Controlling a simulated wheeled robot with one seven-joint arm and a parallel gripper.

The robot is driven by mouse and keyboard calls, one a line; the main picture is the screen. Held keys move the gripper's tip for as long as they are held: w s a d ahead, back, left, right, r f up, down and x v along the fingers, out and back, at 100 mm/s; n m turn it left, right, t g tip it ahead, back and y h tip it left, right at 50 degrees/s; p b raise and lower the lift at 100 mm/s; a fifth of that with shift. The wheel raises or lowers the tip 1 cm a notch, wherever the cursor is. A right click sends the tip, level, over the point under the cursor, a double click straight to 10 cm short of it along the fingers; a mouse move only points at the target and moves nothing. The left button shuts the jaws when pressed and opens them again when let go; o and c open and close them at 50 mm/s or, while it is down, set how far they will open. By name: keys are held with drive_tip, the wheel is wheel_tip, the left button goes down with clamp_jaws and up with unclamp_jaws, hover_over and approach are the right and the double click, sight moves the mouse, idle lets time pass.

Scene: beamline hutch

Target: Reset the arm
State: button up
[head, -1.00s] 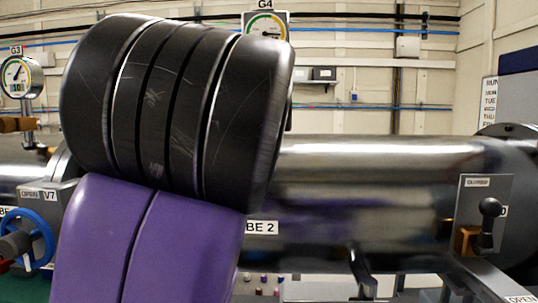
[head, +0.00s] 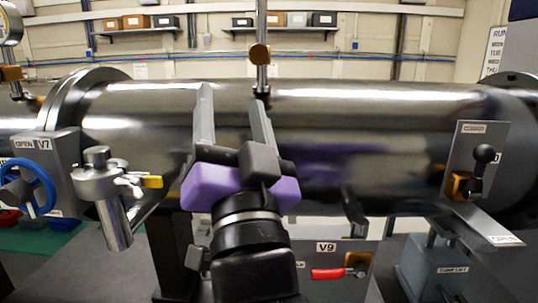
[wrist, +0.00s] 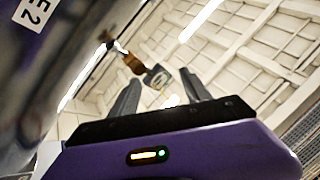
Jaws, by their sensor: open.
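My gripper (head: 232,92) is in the middle of the head view, with its two long grey fingers pointing up and apart. Nothing is between them. It stands in front of the large shiny steel tube (head: 370,130), and I cannot tell how close it is. My purple and black wrist is below the fingers. In the wrist view my gripper (wrist: 160,85) is also open and empty. That view looks up past the tube (wrist: 50,85) on the left toward the ceiling (wrist: 250,50), with a gauge (wrist: 157,77) showing between the fingers.
A blue handwheel (head: 42,185) sits at V7 on the left. A steel fitting with a yellow tab (head: 153,181) stands left of my wrist. A red-handled valve (head: 328,273) at V9 is below right. A black-knobbed lever plate (head: 470,160) is on the right.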

drive_tip(key=s+d+f+n+g+y, duration=0.1)
drive_tip(key=s+d+f+n, duration=0.25)
drive_tip(key=f, duration=0.55)
drive_tip(key=s+d+f+n+g+y, duration=0.15)
drive_tip(key=s+d+f, duration=0.25)
drive_tip(key=f, duration=0.5)
drive_tip(key=s+d+f+n+g, duration=0.1)
drive_tip(key=s+d+f+n, duration=0.25)
drive_tip(key=f, duration=0.55)
drive_tip(key=s+d+f+m+g+h, duration=0.2)
drive_tip(key=s+d+f, duration=0.2)
drive_tip(key=s, duration=0.4)
drive_tip(key=s+d+f+m+g+h, duration=0.2)
drive_tip(key=s+d+f+h, duration=0.1)
drive_tip(key=s+d+f, duration=0.2)
drive_tip(key=s+d+f+m+g+h, duration=0.2)
drive_tip(key=s+d+f, duration=0.2)
drive_tip(key=s+f, duration=0.4)
drive_tip(key=s+p, duration=0.1)
drive_tip(key=s, duration=0.2)
drive_tip(key=shift+s+d+h, duration=0.25)
drive_tip(key=shift+s+h, duration=0.05)
drive_tip(key=shift+h, duration=0.05)
